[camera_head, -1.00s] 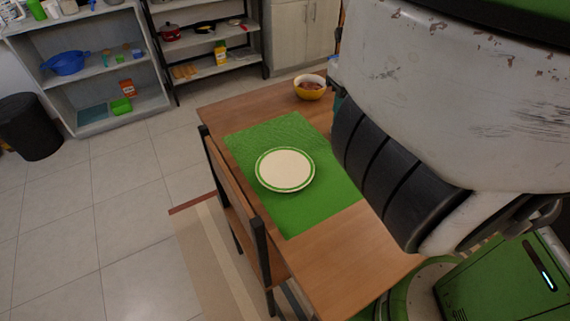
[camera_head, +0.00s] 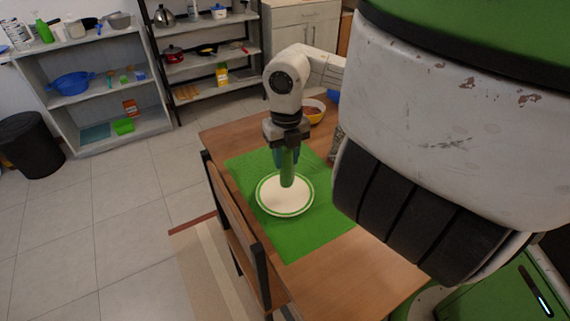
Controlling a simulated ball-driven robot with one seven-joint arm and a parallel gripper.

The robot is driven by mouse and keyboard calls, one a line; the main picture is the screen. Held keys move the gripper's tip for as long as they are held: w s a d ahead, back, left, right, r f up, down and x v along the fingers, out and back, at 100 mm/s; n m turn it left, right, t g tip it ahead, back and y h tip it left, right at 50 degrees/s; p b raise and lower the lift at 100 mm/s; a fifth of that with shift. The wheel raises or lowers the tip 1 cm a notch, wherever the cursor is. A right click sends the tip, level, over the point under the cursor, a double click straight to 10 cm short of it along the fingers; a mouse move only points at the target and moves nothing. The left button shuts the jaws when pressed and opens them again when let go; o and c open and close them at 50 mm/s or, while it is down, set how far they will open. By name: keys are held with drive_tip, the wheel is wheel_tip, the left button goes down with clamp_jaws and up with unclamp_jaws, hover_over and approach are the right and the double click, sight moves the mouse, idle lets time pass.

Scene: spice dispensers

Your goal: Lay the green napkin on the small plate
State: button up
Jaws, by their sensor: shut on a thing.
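A small white plate (camera_head: 284,203) with a green rim lies on a green placemat (camera_head: 300,236) on the wooden table. My gripper (camera_head: 288,165) points down above the plate. It is shut on the green napkin (camera_head: 287,172), which shows as a narrow upright green shape. The napkin's lower end appears over the middle of the plate; I cannot tell whether it touches it.
A wooden chair (camera_head: 238,235) stands against the table's left side. Shelves (camera_head: 85,92) are at the back left, and a black bin (camera_head: 30,145) stands on the floor.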

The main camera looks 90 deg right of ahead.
sight(285, 166)
drive_tip(key=shift+w+f, duration=0.15)
drive_tip(key=shift+f, duration=1.55)
drive_tip(key=shift+f+b, duration=0.2)
drive_tip(key=shift+b, duration=0.15)
drive_tip(key=o, duration=1)
drive_tip(key=shift+r, duration=0.1)
wheel_tip(285, 166, up, 12)
drive_tip(key=shift+r+p, duration=0.15)
drive_tip(key=shift+p, duration=0.15)
